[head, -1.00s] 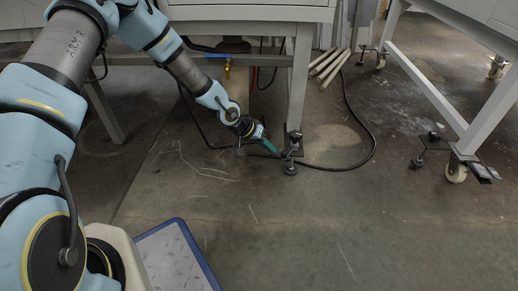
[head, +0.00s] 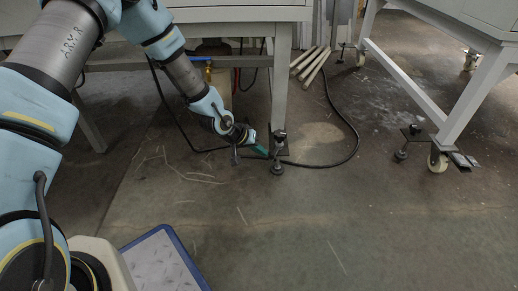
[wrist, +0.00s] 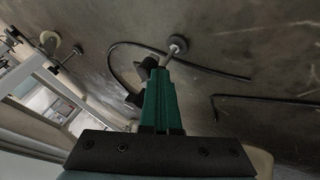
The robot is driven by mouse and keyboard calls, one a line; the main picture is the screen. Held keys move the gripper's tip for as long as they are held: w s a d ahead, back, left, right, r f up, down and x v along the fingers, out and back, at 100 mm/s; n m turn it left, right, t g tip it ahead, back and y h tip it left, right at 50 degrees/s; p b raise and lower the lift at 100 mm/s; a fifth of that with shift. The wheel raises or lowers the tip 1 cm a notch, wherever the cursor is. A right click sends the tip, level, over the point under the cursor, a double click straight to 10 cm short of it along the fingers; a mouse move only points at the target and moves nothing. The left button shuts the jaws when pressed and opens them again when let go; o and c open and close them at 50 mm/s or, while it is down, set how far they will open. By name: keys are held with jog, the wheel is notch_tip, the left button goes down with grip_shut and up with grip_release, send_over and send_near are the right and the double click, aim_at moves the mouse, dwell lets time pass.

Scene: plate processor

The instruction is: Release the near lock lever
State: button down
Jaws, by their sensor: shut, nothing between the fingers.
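My gripper (head: 262,150) is low over the floor beside the foot of the near table leg, its green fingers pointing at it. In the wrist view the green fingers (wrist: 160,98) are together and hold nothing. The black foot assembly (head: 280,136) at the leg's bottom has a threaded stem and a round pad (head: 277,169) on the floor. In the wrist view, black parts (wrist: 134,99) show beside the fingers and the round pad (wrist: 177,44) shows beyond their tips. The near lock lever cannot be clearly told apart; the leg and gripper partly hide the wheel area. Contact cannot be told.
A black cable (head: 345,143) loops on the floor behind the foot. Pale rods (head: 311,65) lie farther back. A second table at right has a white caster (head: 437,162) and a foot pad (head: 401,155). A blue-edged platform (head: 178,249) is in front; open floor lies right of it.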

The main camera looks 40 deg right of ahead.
jog(key=s+d+n+t+y+p, duration=0.1)
jog(key=s+d+n+t+p, duration=0.4)
jog(key=s+n+p, duration=0.2)
jog(key=shift+s+d+n+t+y+p, duration=0.3)
jog(key=shift+d+n, duration=0.05)
jog(key=shift+n, duration=0.85)
jog(key=shift+s+d, duration=0.1)
